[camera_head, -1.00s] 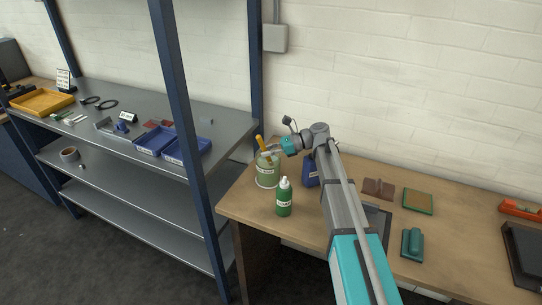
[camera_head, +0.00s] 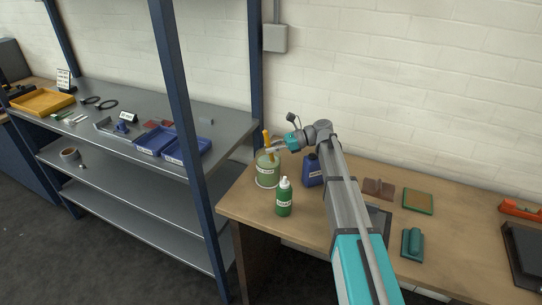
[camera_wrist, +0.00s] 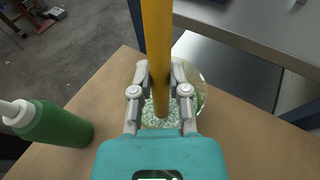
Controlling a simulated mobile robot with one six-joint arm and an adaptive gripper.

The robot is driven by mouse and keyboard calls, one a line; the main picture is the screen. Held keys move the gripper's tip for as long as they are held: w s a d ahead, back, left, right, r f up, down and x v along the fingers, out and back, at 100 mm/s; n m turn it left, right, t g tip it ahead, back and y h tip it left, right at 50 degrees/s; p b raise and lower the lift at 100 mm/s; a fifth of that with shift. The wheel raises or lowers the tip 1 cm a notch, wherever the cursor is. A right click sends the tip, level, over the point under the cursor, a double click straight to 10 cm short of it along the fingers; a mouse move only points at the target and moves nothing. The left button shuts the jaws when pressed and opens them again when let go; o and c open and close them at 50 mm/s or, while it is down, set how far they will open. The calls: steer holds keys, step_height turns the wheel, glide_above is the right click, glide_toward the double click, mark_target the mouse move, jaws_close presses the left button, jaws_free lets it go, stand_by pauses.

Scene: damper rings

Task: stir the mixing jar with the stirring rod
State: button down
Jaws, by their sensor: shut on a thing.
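The mixing jar (camera_head: 267,175) is a pale green, see-through jar with a white label, standing on the left end of the wooden bench. The stirring rod (camera_head: 266,140) is an orange-yellow stick standing nearly upright above and in the jar. My gripper (camera_head: 273,149) is shut on the rod just over the jar's mouth. In the wrist view the rod (camera_wrist: 157,50) passes between both fingers, and speckled green-white contents of the jar (camera_wrist: 190,100) show behind them.
A green squeeze bottle (camera_head: 284,198) stands close in front of the jar; it also shows in the wrist view (camera_wrist: 55,125). A blue container (camera_head: 312,172) stands right of the jar. The shelf's blue post (camera_head: 256,75) rises behind the jar. The bench's front left corner is clear.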

steer(key=shift+w, duration=0.1)
steer(key=shift+w+a, duration=0.75)
steer(key=shift+w, duration=0.05)
steer(key=shift+s, duration=0.1)
steer(key=shift+s+a, duration=0.2)
steer(key=shift+s, duration=0.3)
steer(key=shift+s+a, duration=0.2)
steer(key=shift+s, duration=0.3)
step_height(320, 180, up, 14)
steer(key=p, duration=1.4)
steer(key=shift+f, duration=0.15)
stand_by(0.8)
